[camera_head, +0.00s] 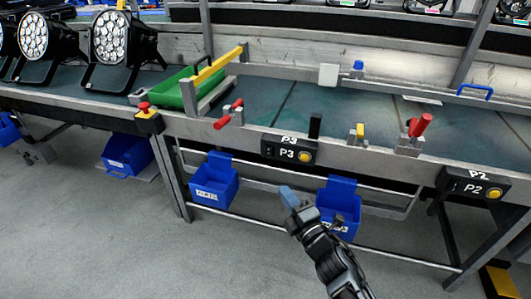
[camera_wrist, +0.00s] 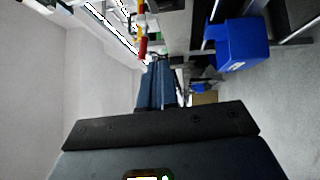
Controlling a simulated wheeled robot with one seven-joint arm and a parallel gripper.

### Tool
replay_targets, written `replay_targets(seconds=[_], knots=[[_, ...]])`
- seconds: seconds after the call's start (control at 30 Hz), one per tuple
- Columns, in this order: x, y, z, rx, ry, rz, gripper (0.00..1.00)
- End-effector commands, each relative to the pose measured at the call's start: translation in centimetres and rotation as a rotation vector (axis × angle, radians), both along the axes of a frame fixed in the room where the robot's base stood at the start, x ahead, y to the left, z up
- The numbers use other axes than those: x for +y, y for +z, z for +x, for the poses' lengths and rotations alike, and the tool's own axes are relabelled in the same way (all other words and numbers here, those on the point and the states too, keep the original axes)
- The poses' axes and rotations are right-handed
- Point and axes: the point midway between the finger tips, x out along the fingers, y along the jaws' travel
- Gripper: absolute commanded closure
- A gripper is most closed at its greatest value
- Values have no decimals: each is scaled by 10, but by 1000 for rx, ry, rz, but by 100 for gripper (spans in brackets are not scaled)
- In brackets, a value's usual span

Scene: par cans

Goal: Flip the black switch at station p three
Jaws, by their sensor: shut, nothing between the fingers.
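The station P3 box (camera_head: 288,150) is a black panel on the front rail of the bench, in the middle of the head view. It bears a white P3 label, a round yellow button (camera_head: 304,157) and a small dark switch (camera_head: 269,151) at its left end. An upright black block (camera_head: 315,125) stands on the rail just above the box. My gripper (camera_head: 289,196) is below the box and apart from it, in front of the bench. Its blue-grey fingers are together and empty; they also show in the wrist view (camera_wrist: 158,85). The P3 box cannot be made out in the wrist view.
A red-handled clamp (camera_head: 229,115) and a yellow block (camera_head: 360,132) sit on the rail nearby. A red emergency button (camera_head: 146,108) is at left, the P2 box (camera_head: 473,187) at right. Blue bins (camera_head: 214,181) hang below the rail. Floor in front is clear.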

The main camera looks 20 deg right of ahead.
Motion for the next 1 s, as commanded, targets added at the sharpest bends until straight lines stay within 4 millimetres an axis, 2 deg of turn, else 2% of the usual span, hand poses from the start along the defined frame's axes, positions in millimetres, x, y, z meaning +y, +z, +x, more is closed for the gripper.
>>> replay_targets(seconds=[0.2, 0.53, 0.67, 1.0], knots=[[-13, -4, 11, -2, 3, -73, 100], [-12, -4, 12, -2, 3, -73, 100], [-12, -4, 19, -3, 4, -74, 100], [-1, -3, 70, -5, 8, -74, 100]])
